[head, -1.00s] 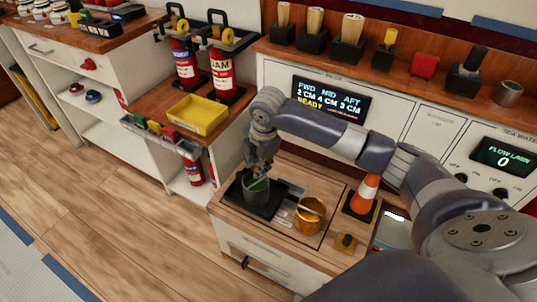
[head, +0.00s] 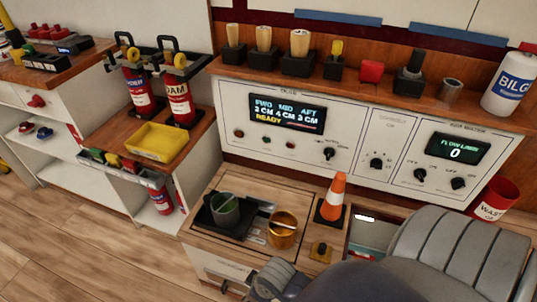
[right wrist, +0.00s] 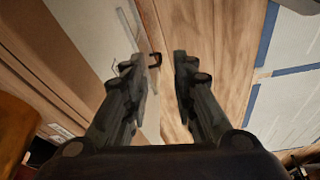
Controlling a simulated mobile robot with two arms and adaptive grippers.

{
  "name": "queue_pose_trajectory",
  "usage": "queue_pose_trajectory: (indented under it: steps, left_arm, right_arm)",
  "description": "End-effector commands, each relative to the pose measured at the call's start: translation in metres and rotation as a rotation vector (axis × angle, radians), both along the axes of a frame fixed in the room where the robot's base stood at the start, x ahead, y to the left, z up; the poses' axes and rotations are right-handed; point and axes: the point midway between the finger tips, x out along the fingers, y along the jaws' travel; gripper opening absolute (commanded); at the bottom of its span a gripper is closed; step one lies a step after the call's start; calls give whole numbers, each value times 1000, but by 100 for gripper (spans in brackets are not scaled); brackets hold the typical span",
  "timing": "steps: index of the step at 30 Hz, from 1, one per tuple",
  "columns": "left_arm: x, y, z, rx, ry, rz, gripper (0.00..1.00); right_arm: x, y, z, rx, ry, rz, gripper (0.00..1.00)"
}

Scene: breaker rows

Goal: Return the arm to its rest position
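My right gripper (right wrist: 166,75) shows in the right wrist view with its two fingers apart and nothing between them. Wood floor, a pale cabinet face and a dark handle lie beyond the fingers. In the head view my right arm is folded low at the bottom right, and its gripper is not clearly visible there. My left gripper is in no view. On the low counter (head: 203,245), a dark green-grey cup (head: 224,210) stands on a black base, with a brass pot (head: 283,229) to its right.
An orange cone (head: 334,197) stands behind my arm. A yellow tray (head: 155,142) and two red extinguishers (head: 138,92) are at the left. A control panel (head: 355,130) runs along the back. A white bottle (head: 510,80) and red bin (head: 495,199) are at the right.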

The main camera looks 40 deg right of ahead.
Motion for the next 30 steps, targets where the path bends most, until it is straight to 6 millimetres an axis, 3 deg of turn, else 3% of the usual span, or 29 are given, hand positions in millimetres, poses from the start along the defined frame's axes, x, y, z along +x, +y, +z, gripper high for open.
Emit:
queue_pose_trajectory:
  steps: [3, 6, 24, 30]
  left_arm:
    - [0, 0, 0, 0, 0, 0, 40]
    - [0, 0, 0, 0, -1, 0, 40]
    - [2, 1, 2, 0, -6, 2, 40]
    - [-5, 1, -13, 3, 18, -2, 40]
  right_arm:
    - [-26, -11, -8, -7, 23, -108, 25]
    - [-36, -16, -10, -13, 29, -151, 25]
    - [-38, -17, -11, -16, 32, -158, 25]
    - [-44, -17, -25, -19, 54, -155, 25]
